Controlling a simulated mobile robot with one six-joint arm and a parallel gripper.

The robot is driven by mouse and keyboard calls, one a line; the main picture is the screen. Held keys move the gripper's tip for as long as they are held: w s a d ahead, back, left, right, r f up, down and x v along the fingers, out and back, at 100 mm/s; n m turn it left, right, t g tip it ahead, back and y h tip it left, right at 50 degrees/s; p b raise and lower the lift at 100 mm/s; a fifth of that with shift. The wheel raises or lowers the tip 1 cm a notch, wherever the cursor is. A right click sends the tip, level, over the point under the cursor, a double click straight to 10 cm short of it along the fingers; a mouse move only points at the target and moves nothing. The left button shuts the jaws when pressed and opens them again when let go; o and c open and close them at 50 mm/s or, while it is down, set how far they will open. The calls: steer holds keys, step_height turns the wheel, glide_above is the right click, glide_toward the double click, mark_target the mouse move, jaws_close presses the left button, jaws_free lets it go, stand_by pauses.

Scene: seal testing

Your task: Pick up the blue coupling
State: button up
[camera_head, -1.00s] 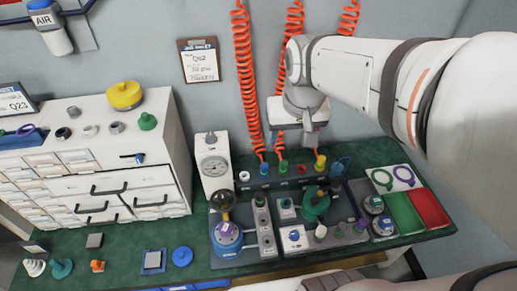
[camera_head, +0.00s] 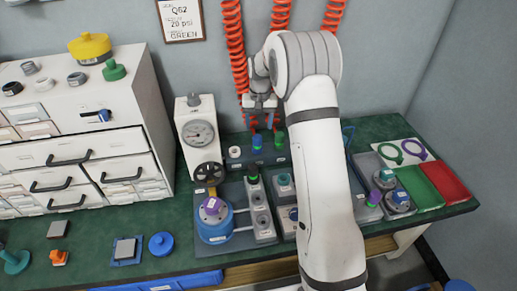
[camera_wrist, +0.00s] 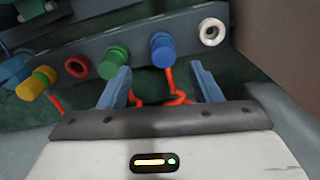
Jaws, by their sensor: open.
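The blue coupling (camera_head: 257,142) is a small blue cap at the end of an orange coiled hose, on the dark rack (camera_head: 236,160) at the back of the bench. In the wrist view the blue coupling (camera_wrist: 162,48) appears between and beyond my two blue fingers, with orange hose below it. My gripper (camera_wrist: 163,82) is open and empty, its fingers spread either side of the hose line and apart from the coupling. In the head view my gripper (camera_head: 261,104) hangs above the rack, partly hidden by my arm.
A green coupling (camera_wrist: 113,62) is close beside the blue one, with a red ring (camera_wrist: 78,67) and a yellow coupling (camera_wrist: 36,83) further left. A white ring (camera_wrist: 212,32) is on the other side. A gauge press (camera_head: 200,138) stands left of the rack.

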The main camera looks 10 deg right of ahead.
mark_target(257, 137)
steer(key=f, duration=0.5)
steer(key=w+f, duration=0.1)
steer(key=f, duration=0.2)
steer(key=shift+a, duration=0.2)
steer(key=shift+s, duration=0.1)
steer(key=shift+c, duration=0.2)
steer(key=c, duration=1.1)
